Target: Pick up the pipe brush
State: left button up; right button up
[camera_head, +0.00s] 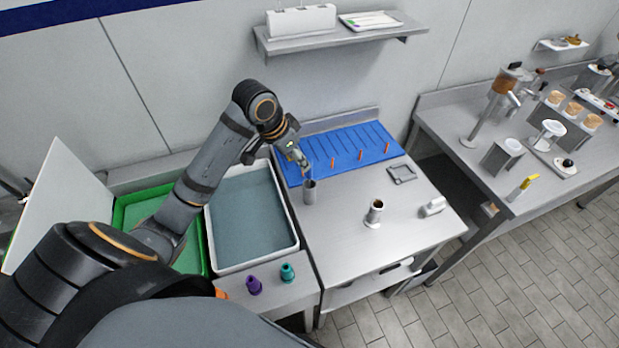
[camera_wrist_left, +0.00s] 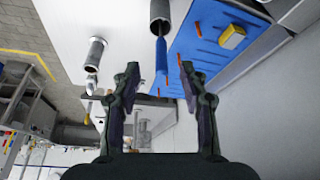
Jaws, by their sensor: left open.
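A grey metal cup (camera_head: 310,192) stands on the steel worktop (camera_head: 345,230), near the front edge of a blue mat. In the left wrist view a slim blue piece, which looks like the pipe brush (camera_wrist_left: 161,58), sticks out of the cup (camera_wrist_left: 160,12). In the head view the brush is too small to make out clearly. My left gripper (camera_head: 302,160) is just above the cup; in the left wrist view its open fingers (camera_wrist_left: 160,75) stand on either side of the brush's line, with nothing visibly held. My right gripper is not in view.
The blue mat (camera_head: 345,147) has several orange pegs. A second metal cylinder (camera_head: 375,212), a grey frame (camera_head: 402,174) and a white piece (camera_head: 432,207) are on the worktop. A water-filled sink (camera_head: 245,215) is left. A shelf (camera_head: 345,38) hangs above.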

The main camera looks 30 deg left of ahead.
aim_at(309, 177)
pick_arm(q)
jog(key=x, duration=0.2)
jog(key=p+x, duration=0.1)
jog(key=x, duration=0.1)
jog(key=p+x, duration=0.1)
jog(key=x, duration=0.2)
jog(key=shift+w+d+r, duration=0.2)
jog(key=shift+w, duration=0.2)
jog(key=shift+x, duration=0.95)
jog(key=shift+a+f, duration=0.1)
grip_shut()
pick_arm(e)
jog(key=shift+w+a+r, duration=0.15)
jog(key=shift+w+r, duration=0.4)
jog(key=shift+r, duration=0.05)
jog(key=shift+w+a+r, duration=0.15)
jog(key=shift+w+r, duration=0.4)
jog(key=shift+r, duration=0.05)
